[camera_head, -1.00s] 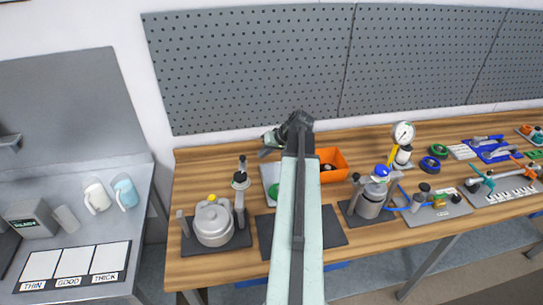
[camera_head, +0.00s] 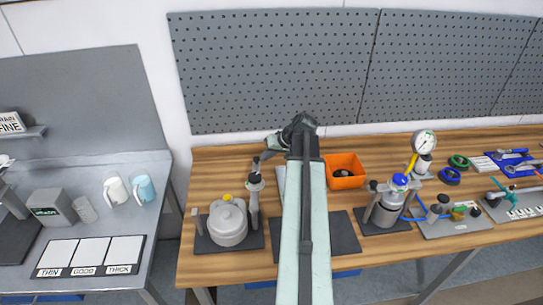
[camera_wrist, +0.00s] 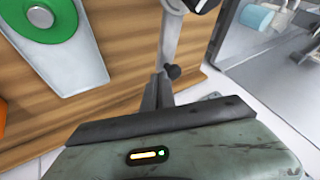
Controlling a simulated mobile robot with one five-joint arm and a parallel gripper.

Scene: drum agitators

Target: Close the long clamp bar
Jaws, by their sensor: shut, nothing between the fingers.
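On the left of the bench a pale grey lidded drum (camera_head: 228,222) with a yellow knob on top stands on a dark mat. An upright grey bar with a dark collar and top (camera_head: 255,200), likely the long clamp bar, stands at its right side. A shorter grey post (camera_head: 196,221) is at its left. My gripper (camera_head: 262,158) is just behind the bar's top, shut and empty. In the wrist view my gripper (camera_wrist: 158,88) points at a grey bar (camera_wrist: 170,35) with a black knob; I cannot tell whether they touch.
An orange bin (camera_head: 344,171) is right of my arm. A second grey drum (camera_head: 385,212) with a blue knob stands farther right. A side counter (camera_head: 150,225) with two mugs is at left. A green ring on a pale plate (camera_wrist: 50,20) shows in the wrist view.

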